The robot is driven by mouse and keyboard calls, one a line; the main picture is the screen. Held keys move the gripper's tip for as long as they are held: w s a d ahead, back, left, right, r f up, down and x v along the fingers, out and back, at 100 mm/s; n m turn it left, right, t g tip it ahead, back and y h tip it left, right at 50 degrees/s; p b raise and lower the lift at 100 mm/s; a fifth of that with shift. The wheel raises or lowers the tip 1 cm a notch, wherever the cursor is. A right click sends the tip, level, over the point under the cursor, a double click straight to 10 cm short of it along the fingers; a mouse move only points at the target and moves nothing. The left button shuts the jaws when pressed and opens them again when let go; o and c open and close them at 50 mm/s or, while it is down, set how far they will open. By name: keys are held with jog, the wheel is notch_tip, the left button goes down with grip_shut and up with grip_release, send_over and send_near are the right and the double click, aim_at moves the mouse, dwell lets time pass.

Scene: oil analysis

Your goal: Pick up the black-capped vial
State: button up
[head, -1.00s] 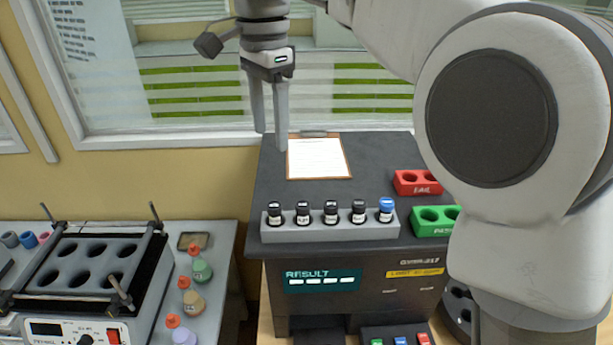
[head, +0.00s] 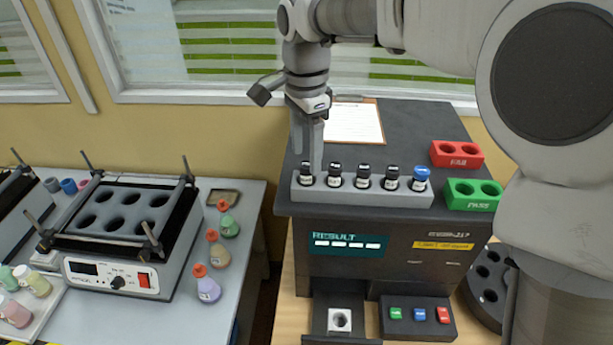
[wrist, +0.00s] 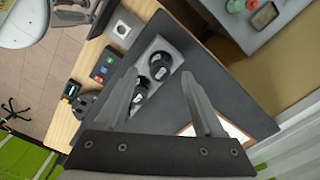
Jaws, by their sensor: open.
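Several black-capped vials with white labels, such as the leftmost one (head: 305,173), stand upright in a row in a grey rack (head: 362,198) on top of a dark analyzer. A blue-capped vial (head: 421,178) stands at the row's right end. My gripper (head: 307,160) is open and points down at the rack's left end, its fingers partly in front of the leftmost vial. In the wrist view my gripper (wrist: 160,78) has its fingers spread, with two black-capped vials (wrist: 160,66) (wrist: 139,94) showing between or beside them. I cannot tell whether a finger touches a vial.
A red FAIL holder (head: 457,154) and a green PASS holder (head: 473,195) stand right of the rack. A clipboard (head: 352,123) lies behind it. An open drawer (head: 340,320) and a button panel (head: 420,316) are below. A heater block (head: 125,212) and orange-capped bottles stand left.

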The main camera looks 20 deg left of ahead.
aim_at(306, 164)
jog(key=shift+f, duration=1.8)
grip_shut()
